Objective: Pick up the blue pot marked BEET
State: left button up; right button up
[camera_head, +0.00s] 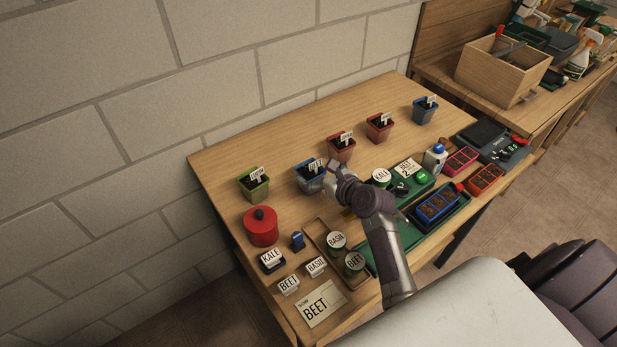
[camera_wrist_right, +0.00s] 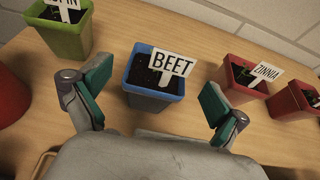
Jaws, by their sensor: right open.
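The blue pot marked BEET (camera_wrist_right: 154,98) stands upright on the table, with dark soil and a white BEET label in it. In the head view the same blue pot (camera_head: 307,180) is in the pot row, partly hidden by my right gripper (camera_head: 333,172). In the right wrist view my right gripper (camera_wrist_right: 155,103) is open, its green-padded fingers to the left and right of the BEET pot and apart from it. Nothing is between the fingers except the pot lying ahead of them. My left gripper is not in view.
A green pot (camera_wrist_right: 68,38) stands left of the BEET pot and a red ZINNIA pot (camera_wrist_right: 240,88) stands right of it. Another red pot (camera_head: 379,127) and a second blue pot (camera_head: 424,111) stand farther along. A red canister (camera_head: 261,228) is near the left edge.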

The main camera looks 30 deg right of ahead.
aim_at(309, 170)
jog(key=x, duration=0.4)
jog(key=shift+a+f, duration=0.15)
jog(key=shift+f, duration=0.15)
jog(key=shift+w+f, duration=0.15)
jog(key=shift+w, duration=0.15)
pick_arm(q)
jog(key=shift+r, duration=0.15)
pick_arm(e)
jog(key=c, duration=1.3)
